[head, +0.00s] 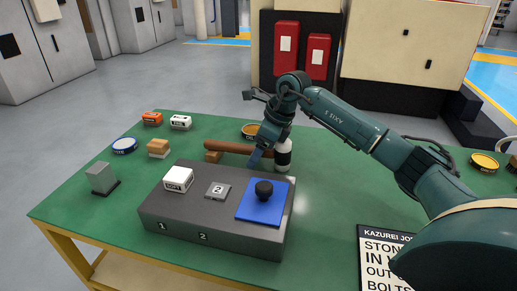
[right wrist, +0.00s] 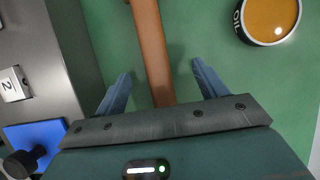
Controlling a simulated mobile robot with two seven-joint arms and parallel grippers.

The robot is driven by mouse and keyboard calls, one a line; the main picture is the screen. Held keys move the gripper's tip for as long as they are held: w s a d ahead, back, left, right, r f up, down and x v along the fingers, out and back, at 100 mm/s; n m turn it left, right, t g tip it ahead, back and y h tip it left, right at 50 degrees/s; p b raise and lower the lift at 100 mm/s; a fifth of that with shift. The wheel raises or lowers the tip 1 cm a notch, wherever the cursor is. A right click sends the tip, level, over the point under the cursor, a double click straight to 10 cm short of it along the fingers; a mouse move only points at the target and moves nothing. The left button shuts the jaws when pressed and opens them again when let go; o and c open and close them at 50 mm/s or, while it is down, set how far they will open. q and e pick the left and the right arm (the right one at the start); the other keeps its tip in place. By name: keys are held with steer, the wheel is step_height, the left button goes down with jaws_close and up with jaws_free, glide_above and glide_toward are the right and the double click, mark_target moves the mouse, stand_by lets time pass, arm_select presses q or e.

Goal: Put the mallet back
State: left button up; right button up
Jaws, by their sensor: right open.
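The mallet lies on the green table behind the grey block, its brown handle (head: 228,147) pointing left. A black-and-white cylinder (head: 283,155), apparently the mallet's head, is at the handle's right end, partly behind my gripper. My right gripper (head: 258,154) is low over the handle near that end. In the right wrist view the handle (right wrist: 151,50) runs between the two spread fingers of my right gripper (right wrist: 160,82), with gaps on both sides. The mallet's head is hidden in that view. My left gripper is not in view.
The grey block (head: 210,238) in front carries a white box (head: 178,179), a small plate marked 2 (head: 218,191) and a blue plate with a black knob (head: 264,190). An oil tin (right wrist: 268,18) stands nearby.

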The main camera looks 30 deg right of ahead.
steer(key=shift+r, duration=0.15)
steer(key=shift+p+v, duration=1.8)
steer(key=shift+v, duration=1.1)
